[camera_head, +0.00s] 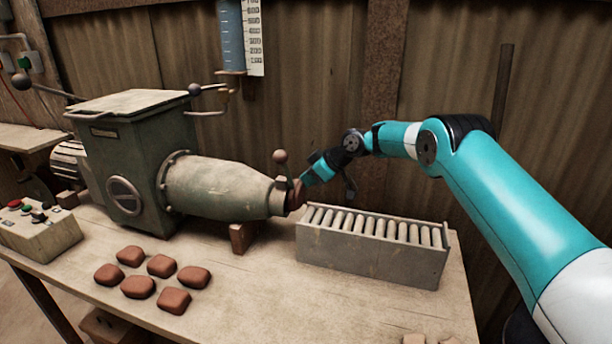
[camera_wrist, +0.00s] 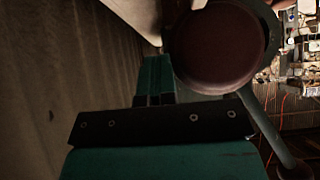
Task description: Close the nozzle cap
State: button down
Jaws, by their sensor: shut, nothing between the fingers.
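The nozzle (camera_head: 278,197) is the narrow right end of the grey-green barrel (camera_head: 215,188). Reddish-brown material (camera_head: 296,194) shows at its mouth. In the wrist view a round, dark reddish-brown face (camera_wrist: 215,48) sits inside a dark green rim, with a bar running down to the right. I cannot tell whether a cap covers any of it. A ball-ended lever (camera_head: 280,157) stands upright above the nozzle. My gripper (camera_head: 303,181) is shut and empty, close to the right of the nozzle mouth. Its fingers (camera_wrist: 155,72) show left of the round face; contact is unclear.
A roller conveyor (camera_head: 370,252) stands just right of the nozzle, below my gripper. Several clay pieces (camera_head: 163,265) lie on the bench front. A control box (camera_head: 40,232) is at the left. A wooden block (camera_head: 241,238) stands under the barrel. A corrugated wall is behind.

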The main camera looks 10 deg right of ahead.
jog(key=shift+s+a+f+g+y, duration=0.2)
jog(key=shift+s+f+g+y, duration=0.1)
jog(key=shift+f, duration=0.4)
jog(key=shift+a+f, duration=0.1)
dwell(1.9)
